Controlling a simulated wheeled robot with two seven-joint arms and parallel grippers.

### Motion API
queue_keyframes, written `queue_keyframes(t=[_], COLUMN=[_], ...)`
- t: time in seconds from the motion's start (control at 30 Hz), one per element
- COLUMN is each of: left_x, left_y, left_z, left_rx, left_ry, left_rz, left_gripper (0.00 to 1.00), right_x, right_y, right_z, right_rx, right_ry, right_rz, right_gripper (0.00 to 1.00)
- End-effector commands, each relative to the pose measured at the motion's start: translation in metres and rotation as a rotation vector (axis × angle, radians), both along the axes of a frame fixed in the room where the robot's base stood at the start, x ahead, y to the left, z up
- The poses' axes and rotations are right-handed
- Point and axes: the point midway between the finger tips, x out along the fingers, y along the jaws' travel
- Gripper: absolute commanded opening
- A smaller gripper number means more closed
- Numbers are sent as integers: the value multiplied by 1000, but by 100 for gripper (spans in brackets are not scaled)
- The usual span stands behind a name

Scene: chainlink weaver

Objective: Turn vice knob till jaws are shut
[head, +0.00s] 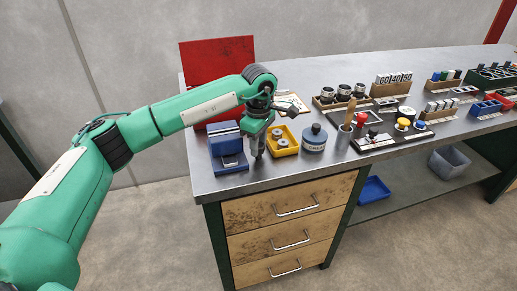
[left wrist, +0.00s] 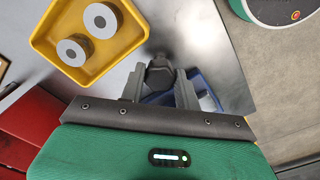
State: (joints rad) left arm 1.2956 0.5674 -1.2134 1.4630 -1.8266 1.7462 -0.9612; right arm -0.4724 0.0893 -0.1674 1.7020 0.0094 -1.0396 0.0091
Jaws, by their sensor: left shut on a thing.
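The blue vice (head: 228,160) stands near the left front corner of the workbench. My left gripper (head: 257,153) points down just right of the vice. In the left wrist view, my left gripper (left wrist: 161,78) is shut on the dark vice knob (left wrist: 160,74), with a finger on each side. Part of the blue vice (left wrist: 207,92) shows behind and beside the fingers. The gripper hides the knob in the head view. How wide the gap between the vice jaws is, I cannot tell. My right gripper is not in view.
A yellow tray (head: 292,149) with grey round parts sits right of the gripper, with a blue-grey jar (head: 314,139) beside it. A red panel (head: 217,57) stands behind. Tools and racks fill the bench farther right. The bench's front edge (head: 260,188) is close.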

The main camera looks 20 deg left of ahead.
Motion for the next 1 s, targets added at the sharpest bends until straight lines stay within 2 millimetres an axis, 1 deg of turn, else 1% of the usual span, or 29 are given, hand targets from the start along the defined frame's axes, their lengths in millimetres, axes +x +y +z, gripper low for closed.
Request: queue_keyframes(t=[0.2, 0.6, 1.0], left_x=[1, 1, 1], left_y=[0, 0, 0], left_z=[-1, 0, 0], left_rx=[1, 0, -1], left_ry=[-4, -4, -4], left_rz=[-204, -583, -963], left_gripper=[9, 9, 9], right_x=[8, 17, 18], right_y=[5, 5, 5], right_z=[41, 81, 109], right_rx=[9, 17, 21], right_ry=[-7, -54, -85], right_rz=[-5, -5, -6], right_gripper=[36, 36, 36])
